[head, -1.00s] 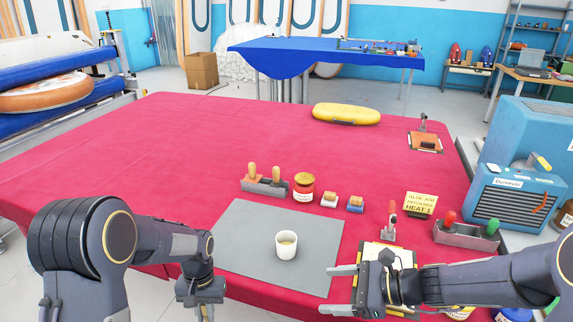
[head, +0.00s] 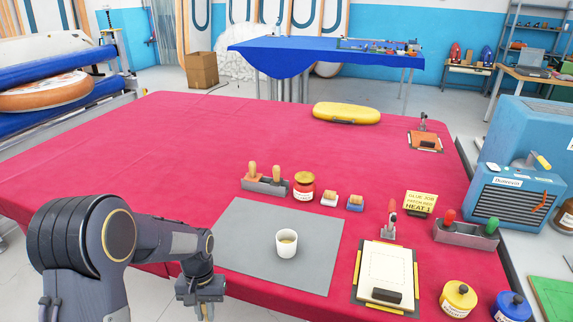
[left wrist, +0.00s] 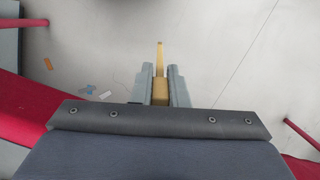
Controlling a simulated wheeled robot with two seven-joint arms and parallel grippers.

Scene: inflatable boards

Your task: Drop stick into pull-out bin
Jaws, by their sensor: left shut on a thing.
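My left gripper (head: 204,310) is at the front edge of the red-covered table, beside the grey mat's left front. In the left wrist view the jaws (left wrist: 160,86) are shut on a tan stick (left wrist: 160,62), whose narrow end points out beyond the fingertips. Pale floor lies beneath the stick in that view. No pull-out bin can be identified in either view. My right gripper is out of view.
A white cup (head: 287,244) stands on the grey mat (head: 245,260). A framed pale board (head: 385,262) lies to its right, near yellow (head: 459,297) and blue-lidded (head: 511,306) jars. Small scraps (left wrist: 90,89) lie on the floor. The table's left half is clear.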

